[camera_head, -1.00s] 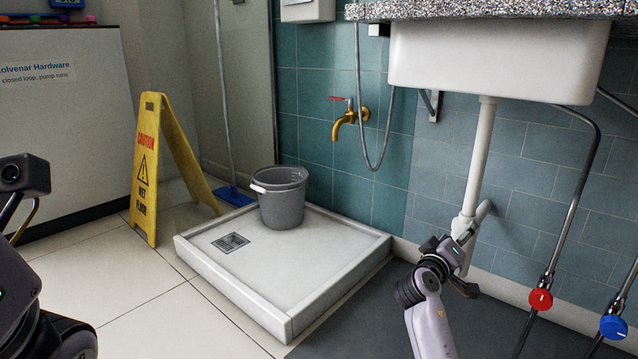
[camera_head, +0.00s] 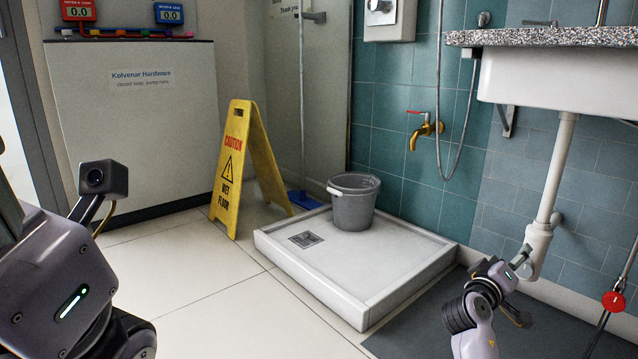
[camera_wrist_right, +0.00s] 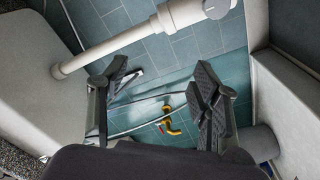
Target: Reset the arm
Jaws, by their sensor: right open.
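My right gripper (camera_head: 517,287) is low at the right in the head view, in front of the white drain pipe (camera_head: 552,190) under the sink. In the right wrist view its two dark fingers (camera_wrist_right: 163,92) stand apart with nothing between them. The pipe crosses the top of that view. My left arm (camera_head: 75,285) fills the lower left of the head view, with a small camera on it. Its gripper fingers do not show.
A grey bucket (camera_head: 353,205) stands on the white shower tray (camera_head: 310,292). A yellow caution sign (camera_head: 232,165) stands left of it. A brass tap (camera_head: 424,130) and the sink (camera_head: 560,80) are on the wall. The tiled floor (camera_head: 210,275) in front is clear.

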